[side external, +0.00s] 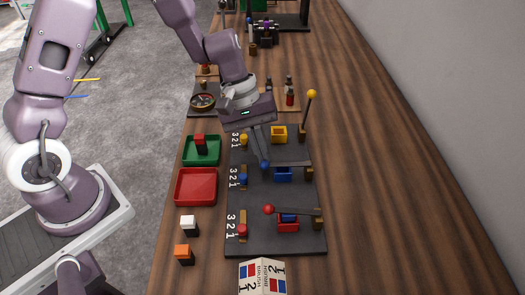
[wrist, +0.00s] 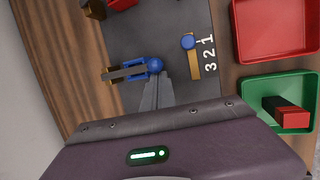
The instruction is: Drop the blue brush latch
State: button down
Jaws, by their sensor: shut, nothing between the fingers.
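The blue brush latch is a dark lever with a blue ball (side external: 264,166) at its free end. It lies about level, reaching from its brown post (side external: 308,170) across the blue holder (side external: 283,175).
The yellow-balled lever (side external: 312,94) stands upright behind. The red-balled lever (side external: 268,209) lies low in front, over a red holder (side external: 288,225) with a blue block. Green (side external: 187,158) and red (side external: 178,200) trays stand left of the board.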

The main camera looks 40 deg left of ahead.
jog(key=shift+w+d+r+g+y, duration=0.2)
jog(key=shift+d+r+g+y, duration=0.15)
jog(key=shift+r, duration=0.2)
jog(key=shift+w+r+g+y, duration=0.2)
jog(key=shift+r+g+y, duration=0.55)
jog(key=shift+r, duration=0.45)
jog(key=shift+d+r, duration=0.1)
jog(key=shift+r, duration=0.25)
